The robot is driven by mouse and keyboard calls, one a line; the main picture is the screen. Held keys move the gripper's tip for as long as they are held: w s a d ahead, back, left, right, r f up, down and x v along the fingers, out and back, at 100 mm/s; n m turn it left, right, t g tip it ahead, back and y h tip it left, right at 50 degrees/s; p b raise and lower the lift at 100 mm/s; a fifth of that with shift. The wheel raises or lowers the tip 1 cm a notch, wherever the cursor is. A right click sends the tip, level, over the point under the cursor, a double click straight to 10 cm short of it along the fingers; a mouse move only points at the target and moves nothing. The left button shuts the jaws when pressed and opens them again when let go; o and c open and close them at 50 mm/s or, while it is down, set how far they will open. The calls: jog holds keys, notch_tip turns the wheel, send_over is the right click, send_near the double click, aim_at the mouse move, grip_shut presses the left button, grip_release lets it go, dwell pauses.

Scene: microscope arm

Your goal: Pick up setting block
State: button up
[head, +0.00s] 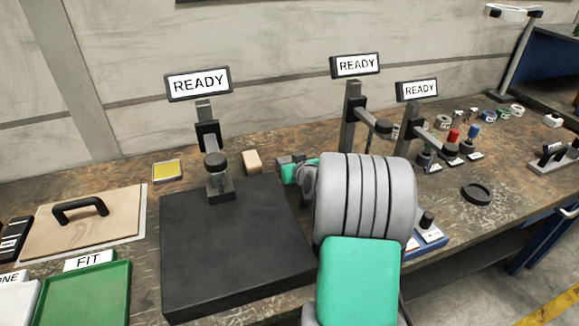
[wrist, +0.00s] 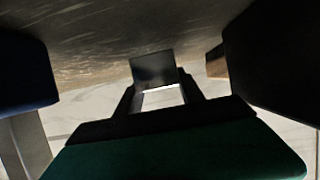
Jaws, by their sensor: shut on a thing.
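My gripper (head: 289,163) is low over the bench, right of the black microscope base, and partly hidden behind my grey and green arm. In the wrist view, my gripper (wrist: 158,92) has its two dark fingers shut on a small dark grey square block (wrist: 153,68), which I take to be the setting block. It sits between the fingertips, close to the bench surface. I cannot tell whether it touches the bench. In the head view I cannot make out the block clearly from the fingers.
A tan block (head: 252,161) stands just left of my gripper. The black base (head: 235,245) with its post and a READY sign (head: 198,83) is left. More READY stands (head: 352,115) rise behind my arm. A green tray (head: 85,295) and wooden board (head: 100,225) lie far left.

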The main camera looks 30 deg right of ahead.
grip_shut()
jog(key=shift+r, duration=0.2)
dwell(0.3)
